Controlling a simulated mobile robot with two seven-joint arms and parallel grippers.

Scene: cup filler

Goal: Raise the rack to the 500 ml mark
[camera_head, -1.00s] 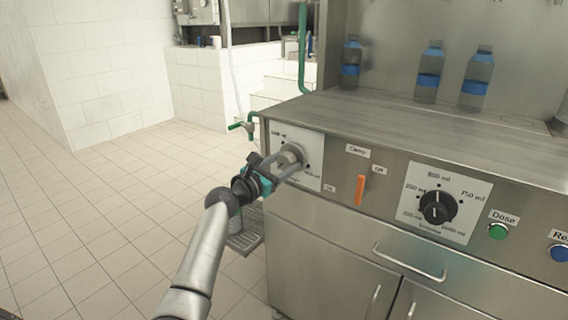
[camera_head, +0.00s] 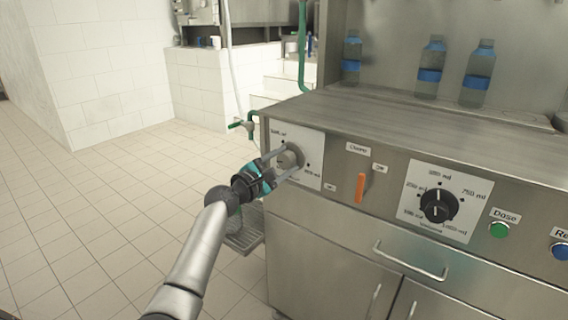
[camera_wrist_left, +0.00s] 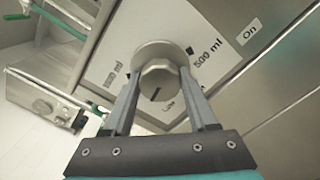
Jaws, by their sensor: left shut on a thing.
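A grey round knob (camera_head: 287,158) sits on a white dial plate (camera_head: 312,148) at the left end of the steel machine's front. In the left wrist view the knob (camera_wrist_left: 158,80) has a short dark line on its face, pointing down and slightly left. The plate's 500 ml label (camera_wrist_left: 208,53) is at the knob's upper right, and a small "Low" label is below it. My left gripper (camera_wrist_left: 161,84) is shut on the knob, one finger on each side. My right gripper is not in view.
An orange lever (camera_head: 360,188), a black volume knob (camera_head: 437,206), a green Dose button (camera_head: 498,230) and a blue button (camera_head: 559,252) lie to the right on the front. Several blue-banded bottles (camera_head: 430,70) stand at the back. Open tiled floor (camera_head: 110,200) lies left.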

